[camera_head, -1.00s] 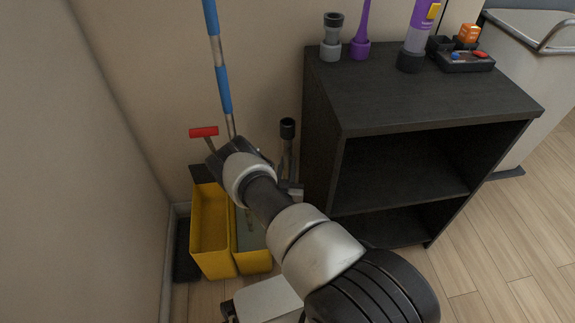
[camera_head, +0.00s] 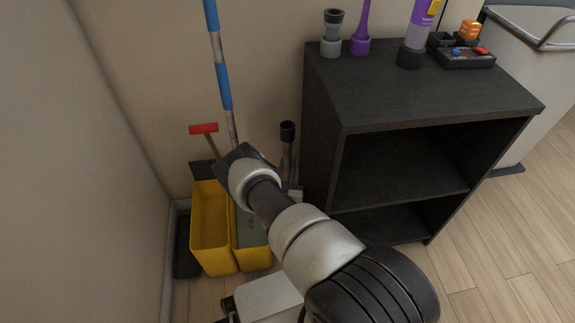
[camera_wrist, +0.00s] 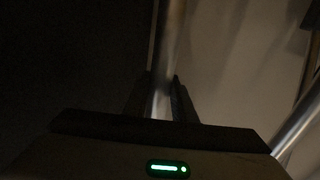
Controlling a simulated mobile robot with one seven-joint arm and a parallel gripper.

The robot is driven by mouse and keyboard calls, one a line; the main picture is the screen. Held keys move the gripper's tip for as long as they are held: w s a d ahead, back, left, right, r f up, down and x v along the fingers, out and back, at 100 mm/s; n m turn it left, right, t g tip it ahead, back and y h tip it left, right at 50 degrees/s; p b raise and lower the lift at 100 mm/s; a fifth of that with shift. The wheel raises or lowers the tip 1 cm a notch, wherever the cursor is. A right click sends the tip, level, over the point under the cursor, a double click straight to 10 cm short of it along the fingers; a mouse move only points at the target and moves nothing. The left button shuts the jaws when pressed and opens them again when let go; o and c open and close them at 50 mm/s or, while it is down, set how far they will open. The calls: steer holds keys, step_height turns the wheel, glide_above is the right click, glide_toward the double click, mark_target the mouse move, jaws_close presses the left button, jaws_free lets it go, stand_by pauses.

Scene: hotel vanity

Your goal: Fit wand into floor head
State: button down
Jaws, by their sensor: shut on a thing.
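The wand, a metal tube with a black collar at its top (camera_head: 288,132), stands nearly upright between my wrist and the dark cabinet in the head view. My gripper (camera_wrist: 161,88) is shut on a shiny metal tube (camera_wrist: 170,40) in the wrist view, which I take to be the wand. In the head view my own wrist covers the fingers and the wand's lower part. I cannot make out the floor head in either view.
A dark open-shelf cabinet (camera_head: 420,95) stands close on the right, with attachments and a purple device (camera_head: 417,42) on top. A yellow bucket (camera_head: 212,235) and a blue-striped pole (camera_head: 222,85) are at the left by the wall. Wood floor is clear at right.

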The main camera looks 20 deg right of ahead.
steer(key=shift+f, duration=1.25)
stand_by(0.7)
steer(key=c, duration=1.4)
jaws_free()
